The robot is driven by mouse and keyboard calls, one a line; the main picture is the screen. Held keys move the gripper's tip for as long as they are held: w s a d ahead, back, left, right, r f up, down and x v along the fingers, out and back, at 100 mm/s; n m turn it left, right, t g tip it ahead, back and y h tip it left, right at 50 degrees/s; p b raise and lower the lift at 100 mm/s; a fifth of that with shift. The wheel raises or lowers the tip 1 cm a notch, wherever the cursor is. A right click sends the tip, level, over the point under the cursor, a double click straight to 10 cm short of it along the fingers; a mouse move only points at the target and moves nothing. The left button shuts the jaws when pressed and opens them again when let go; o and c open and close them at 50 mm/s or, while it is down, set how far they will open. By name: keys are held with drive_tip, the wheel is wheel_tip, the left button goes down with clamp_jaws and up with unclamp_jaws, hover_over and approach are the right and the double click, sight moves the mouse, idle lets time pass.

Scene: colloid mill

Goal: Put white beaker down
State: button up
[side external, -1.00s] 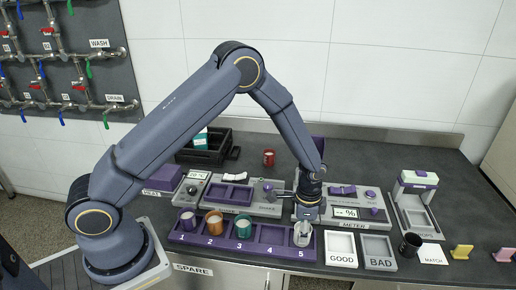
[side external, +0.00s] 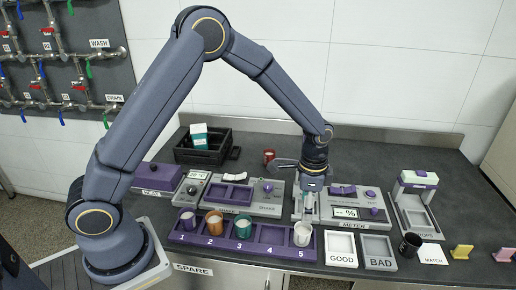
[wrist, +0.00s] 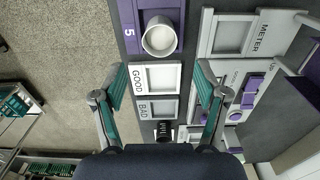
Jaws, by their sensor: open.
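The white beaker (side external: 303,233) stands upright in slot 5 at the right end of the purple numbered rack (side external: 259,257). In the wrist view the white beaker (wrist: 158,37) shows from above, with its open mouth facing the camera. My gripper (side external: 308,208) is above and behind it, apart from it. In the wrist view my gripper (wrist: 160,78) is open with its two green-padded fingers wide apart and nothing between them; the beaker lies beyond the fingertips.
Purple, orange and green beakers (side external: 243,227) stand in slots 1 to 3; slot 4 (side external: 271,235) is empty. The GOOD tray (side external: 341,248) and BAD tray (side external: 378,250) lie right of the rack. A black cup (side external: 410,245) stands beyond them. The METER unit (side external: 350,207) is behind.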

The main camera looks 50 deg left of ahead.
drive_tip(key=s+a+r+n+t, duration=0.1)
drive_tip(key=s+a+r+n, duration=0.2)
drive_tip(key=r, duration=0.6)
drive_tip(key=s+a+r+n+t, duration=0.1)
drive_tip(key=s+a+r+t, duration=0.1)
drive_tip(key=s+r, duration=0.45)
drive_tip(key=s+a+r+n+t, duration=0.1)
drive_tip(key=s+a+r+n, duration=0.1)
drive_tip(key=s, duration=0.4)
drive_tip(key=s+a+r+n+t, duration=0.1)
drive_tip(key=s+a+r+n, duration=0.1)
drive_tip(key=s, duration=0.5)
drive_tip(key=shift+r+n+t, duration=0.3)
drive_tip(key=shift+r+n, duration=0.2)
drive_tip(key=shift+r, duration=0.45)
